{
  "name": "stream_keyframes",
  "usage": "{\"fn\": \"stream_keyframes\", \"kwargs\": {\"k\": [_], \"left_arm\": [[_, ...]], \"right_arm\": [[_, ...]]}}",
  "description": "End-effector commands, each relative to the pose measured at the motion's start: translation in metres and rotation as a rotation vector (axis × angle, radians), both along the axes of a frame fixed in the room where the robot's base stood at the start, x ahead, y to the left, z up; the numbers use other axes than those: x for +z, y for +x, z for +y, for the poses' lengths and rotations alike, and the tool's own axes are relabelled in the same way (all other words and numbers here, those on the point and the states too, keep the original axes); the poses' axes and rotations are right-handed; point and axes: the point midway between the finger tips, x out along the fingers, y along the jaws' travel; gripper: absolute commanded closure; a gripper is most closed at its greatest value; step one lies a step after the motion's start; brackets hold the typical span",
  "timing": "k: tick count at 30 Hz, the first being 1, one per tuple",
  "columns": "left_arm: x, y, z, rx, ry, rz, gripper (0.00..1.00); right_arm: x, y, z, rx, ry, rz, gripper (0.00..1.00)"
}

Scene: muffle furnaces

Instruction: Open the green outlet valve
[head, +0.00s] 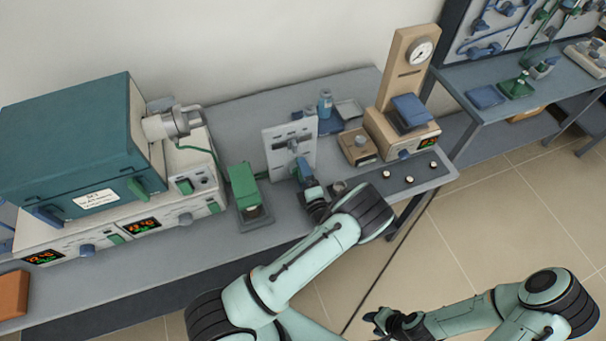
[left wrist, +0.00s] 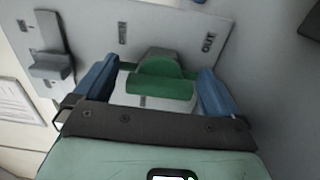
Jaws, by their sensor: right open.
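The green outlet valve (left wrist: 160,80) shows in the left wrist view, mounted on a pale upright panel (left wrist: 105,25) by a mark that seems to read OUT. My left gripper (left wrist: 153,88) is open, with one blue finger on each side of the green handle and a visible gap at both sides. In the head view my left gripper (head: 304,172) is at the front of the panel (head: 276,158) and hides the green valve there. My right gripper (head: 380,320) is open and empty, low over the floor, away from the bench.
A grey handle (left wrist: 52,66) is on the same panel. A green stand (head: 243,183) is left of the panel, with a teal furnace (head: 70,135) farther left. A wooden gauge stand (head: 402,70) and small box (head: 357,146) are to the right. Floor at right is clear.

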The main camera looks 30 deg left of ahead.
Motion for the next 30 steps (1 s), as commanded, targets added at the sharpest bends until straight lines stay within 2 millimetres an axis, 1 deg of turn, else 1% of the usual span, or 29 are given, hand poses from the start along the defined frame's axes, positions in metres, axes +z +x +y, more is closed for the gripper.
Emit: {"fn": "stream_keyframes", "kwargs": {"k": [7, 11, 21, 26, 30], "left_arm": [[-0.001, -0.002, -0.002, 0.0, -0.002, 0.001, 0.02], [-0.002, -0.011, -0.013, -0.003, -0.002, 0.002, 0.02], [-0.003, -0.06, -0.07, -0.005, -0.002, 0.002, 0.02], [-0.002, -0.077, -0.09, -0.003, -0.003, 0.001, 0.02], [-0.001, -0.085, -0.099, -0.001, 0.0, 0.0, 0.02]], "right_arm": [[-0.001, -0.001, 0.0, 0.0, 0.0, 0.001, 0.57], [-0.005, -0.005, 0.0, 0.0, 0.0, 0.006, 0.57], [-0.021, -0.022, 0.0, 0.0, 0.0, 0.025, 0.57], [-0.026, -0.025, 0.0, 0.0, 0.0, 0.029, 0.57], [-0.027, -0.027, 0.0, 0.0, 0.0, 0.03, 0.57]]}}
